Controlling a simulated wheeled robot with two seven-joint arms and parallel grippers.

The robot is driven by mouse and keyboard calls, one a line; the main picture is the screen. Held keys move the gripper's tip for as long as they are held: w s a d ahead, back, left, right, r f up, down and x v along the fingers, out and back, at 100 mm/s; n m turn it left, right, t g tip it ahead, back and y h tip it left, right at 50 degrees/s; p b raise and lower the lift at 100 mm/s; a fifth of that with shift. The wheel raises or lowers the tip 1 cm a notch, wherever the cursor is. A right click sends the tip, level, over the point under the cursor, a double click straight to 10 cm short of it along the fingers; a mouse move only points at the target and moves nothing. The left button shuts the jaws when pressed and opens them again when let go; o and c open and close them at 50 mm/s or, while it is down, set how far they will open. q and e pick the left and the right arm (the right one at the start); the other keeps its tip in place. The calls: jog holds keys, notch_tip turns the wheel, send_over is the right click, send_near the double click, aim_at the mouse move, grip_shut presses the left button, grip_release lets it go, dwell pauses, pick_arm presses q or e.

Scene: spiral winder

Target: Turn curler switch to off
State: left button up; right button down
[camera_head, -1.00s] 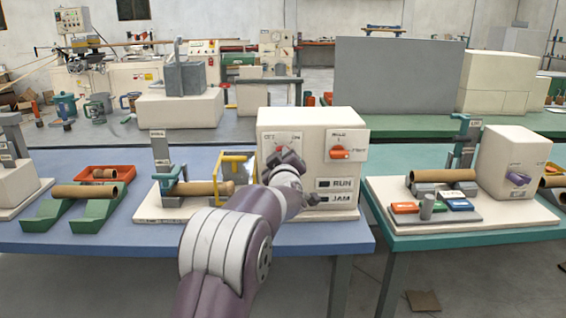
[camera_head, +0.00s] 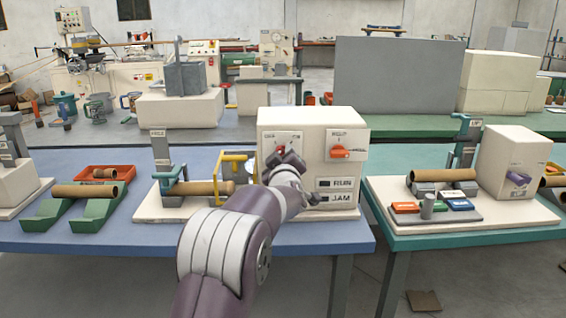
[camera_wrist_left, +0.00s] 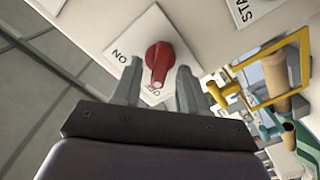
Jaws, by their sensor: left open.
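The curler switch is a red knob (camera_wrist_left: 158,62) on a white plate on the cream machine box (camera_head: 325,120). In the head view, my left gripper (camera_head: 285,160) covers the lower part of the switch plate, and only a little red of the knob shows. My right gripper is not in view.
An orange knob (camera_head: 341,151) on its own plate is right of the switch. RUN (camera_head: 338,183) and JAM (camera_head: 338,198) plates are below it. A second table is at the right.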

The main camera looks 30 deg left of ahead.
pick_arm(q)
jog(key=v, duration=1.2)
jog(key=shift+s, duration=0.3)
jog(key=s+d+f+m+g+h, duration=0.3)
jog(key=s+d+f+m+h, duration=0.15)
jog(key=f, duration=0.45)
jog(key=s+d+f+m+g+h, duration=0.35)
jog(key=d+f+m, duration=0.2)
jog(key=f, duration=0.35)
jog(key=s+d+f+m+g+h, duration=0.15)
jog(key=s+f+g, duration=0.25)
jog(key=s, duration=0.4)
jog(key=s+d+f+m+g, duration=0.3)
jog(key=s+f+g, duration=0.15)
jog(key=s, duration=0.45)
notch_tip(320, 180, up, 24)
jog(key=t+p, duration=0.1)
jog(key=p, duration=2.3)
jog(key=shift+w+d, duration=0.35)
jog(key=shift+w, duration=0.05)
jog(key=shift+f, duration=0.1)
